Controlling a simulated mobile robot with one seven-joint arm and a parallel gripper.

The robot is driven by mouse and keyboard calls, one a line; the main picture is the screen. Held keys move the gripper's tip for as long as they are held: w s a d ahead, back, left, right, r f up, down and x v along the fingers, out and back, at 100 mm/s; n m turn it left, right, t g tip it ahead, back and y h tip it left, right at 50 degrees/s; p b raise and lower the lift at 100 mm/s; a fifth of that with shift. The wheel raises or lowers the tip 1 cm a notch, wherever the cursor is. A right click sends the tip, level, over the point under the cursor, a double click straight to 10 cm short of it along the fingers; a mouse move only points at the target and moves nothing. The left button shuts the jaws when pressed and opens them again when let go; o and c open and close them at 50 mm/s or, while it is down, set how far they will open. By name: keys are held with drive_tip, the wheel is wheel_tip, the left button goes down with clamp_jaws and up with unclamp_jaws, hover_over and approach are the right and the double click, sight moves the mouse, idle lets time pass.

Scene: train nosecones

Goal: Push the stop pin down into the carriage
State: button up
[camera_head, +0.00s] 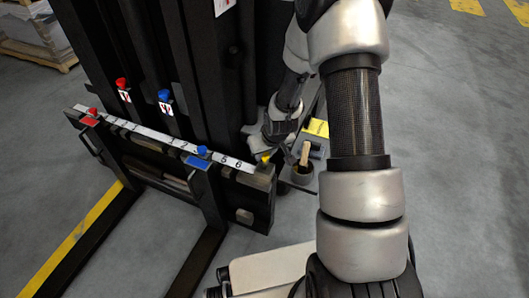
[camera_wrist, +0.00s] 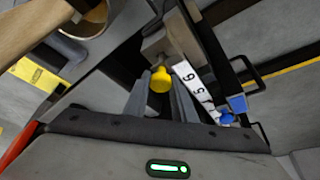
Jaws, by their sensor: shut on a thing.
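The carriage (camera_head: 165,170) is a dark crossbar on the forklift, with a white numbered strip along its top edge. A yellow-knobbed stop pin (camera_head: 265,158) stands at its right end, past the number 6. In the wrist view the yellow knob (camera_wrist: 160,79) sits between the two grey fingers of my gripper (camera_wrist: 158,88). My gripper is shut on this knob. In the head view my gripper (camera_head: 261,146) is beside the carriage's right end.
A blue knob (camera_head: 202,150) and a red knob (camera_head: 93,111) stand farther left along the carriage. Another red knob (camera_head: 121,83) and blue knob (camera_head: 164,95) are on the mast behind. A round cup (camera_head: 303,173) with a wooden handle is right of the carriage.

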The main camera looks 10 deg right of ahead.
sight(265, 160)
drive_tip(key=shift+f, duration=1.6)
drive_tip(key=o, duration=1.1)
drive_tip(key=shift+r, duration=0.15)
drive_tip(key=p+v, duration=0.5)
drive_tip(key=v, duration=1.2)
drive_tip(key=shift+r, duration=0.1)
drive_tip(key=shift+r, duration=0.1)
